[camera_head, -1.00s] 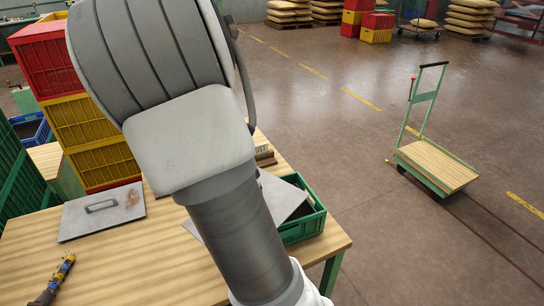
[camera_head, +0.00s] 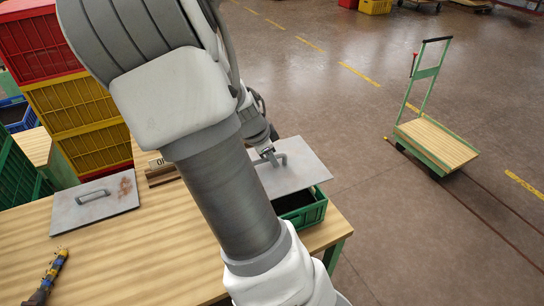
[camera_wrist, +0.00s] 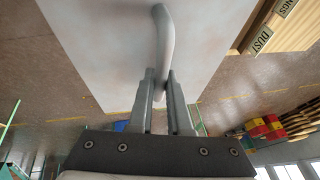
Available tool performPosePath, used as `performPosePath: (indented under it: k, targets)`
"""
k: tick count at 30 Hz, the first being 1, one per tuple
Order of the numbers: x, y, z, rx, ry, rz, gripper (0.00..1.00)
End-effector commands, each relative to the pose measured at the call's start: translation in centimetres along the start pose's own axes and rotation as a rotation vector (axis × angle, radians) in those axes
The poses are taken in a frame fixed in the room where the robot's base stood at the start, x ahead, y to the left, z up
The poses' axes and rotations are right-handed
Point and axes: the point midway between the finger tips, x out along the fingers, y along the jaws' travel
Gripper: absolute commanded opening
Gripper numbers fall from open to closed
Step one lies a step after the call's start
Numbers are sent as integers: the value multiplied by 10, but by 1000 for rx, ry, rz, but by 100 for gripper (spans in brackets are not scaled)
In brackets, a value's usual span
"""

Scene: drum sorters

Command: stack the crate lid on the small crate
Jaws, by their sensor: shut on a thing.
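My gripper (camera_head: 267,154) is shut on the handle of a flat grey crate lid (camera_head: 305,174). In the wrist view the gripper (camera_wrist: 160,88) has its fingers on either side of the curved handle (camera_wrist: 163,40), with the lid (camera_wrist: 95,40) behind it. The small crate (camera_head: 311,216) is green and open-topped, at the right end of the table. The lid is over the crate's far part and appears raised, with the dark inside showing below its near edge. My arm hides the crate's left side.
A second grey lid (camera_head: 92,206), with rusty marks and a handle, lies on the wooden table (camera_head: 130,262). Yellow crates (camera_head: 85,120) and a red crate (camera_head: 38,45) are stacked behind it. A tool (camera_head: 47,277) lies at the front left. A trolley (camera_head: 435,145) stands on the floor at right.

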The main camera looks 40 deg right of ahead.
Motion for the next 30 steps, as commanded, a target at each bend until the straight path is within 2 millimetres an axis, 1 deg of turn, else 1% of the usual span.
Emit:
performPosePath:
  k: [4,30]
  targets:
    - [-2,0,-1,-1,3,0,0]
    - [62,13,26,0,2,0,0]
